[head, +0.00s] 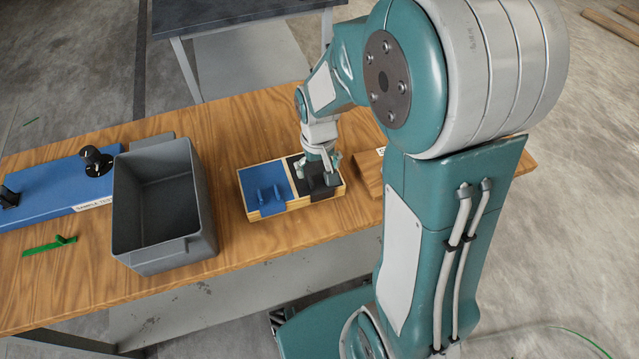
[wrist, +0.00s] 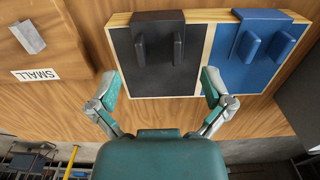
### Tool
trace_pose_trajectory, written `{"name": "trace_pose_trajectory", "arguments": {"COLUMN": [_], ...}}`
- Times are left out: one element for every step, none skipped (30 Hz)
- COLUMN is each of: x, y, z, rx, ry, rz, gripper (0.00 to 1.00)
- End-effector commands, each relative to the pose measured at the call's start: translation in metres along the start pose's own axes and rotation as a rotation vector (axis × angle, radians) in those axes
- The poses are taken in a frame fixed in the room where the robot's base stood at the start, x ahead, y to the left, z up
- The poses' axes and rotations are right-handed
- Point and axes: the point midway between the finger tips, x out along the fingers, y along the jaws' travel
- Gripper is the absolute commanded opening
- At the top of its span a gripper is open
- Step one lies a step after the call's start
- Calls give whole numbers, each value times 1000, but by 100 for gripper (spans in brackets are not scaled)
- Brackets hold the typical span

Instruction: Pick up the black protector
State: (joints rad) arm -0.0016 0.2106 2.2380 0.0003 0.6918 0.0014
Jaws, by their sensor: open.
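The exact height above the protector cannot be told.
A grey open bin (head: 160,200) stands left of the tray and looks empty. Farther left are a blue board (head: 50,185) with black knobs and a green piece (head: 50,246).

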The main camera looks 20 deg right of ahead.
Motion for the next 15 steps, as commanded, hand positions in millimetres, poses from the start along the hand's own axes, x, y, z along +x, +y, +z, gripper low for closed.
{"name": "trace_pose_trajectory", "arguments": {"x": [9, 14, 21, 26, 30, 35, 38, 41, 43, 44, 45, 45, 45, 45, 45], "y": [1, 1, 2, 2, 2, 2, 2, 2, 2, 2, 2, 2, 2, 2, 2], "z": [2, 3, 4, 4, 4, 3, 3, 3, 3, 3, 3, 3, 3, 3, 3], "rx": [1, 1, 1, 0, 0, 0, 0, 0, 0, 0, 0, 0, 0, 0, 0], "ry": [-6, -7, -7, -7, -6, -5, -5, -4, -3, -2, -2, -1, -1, -1, -1], "rz": [0, 0, 0, 0, 0, 0, 0, 0, 0, 0, 0, 0, 0, 0, 0], "gripper": [100, 100, 100, 100, 100, 100, 100, 100, 100, 100, 100, 100, 100, 100, 100]}}
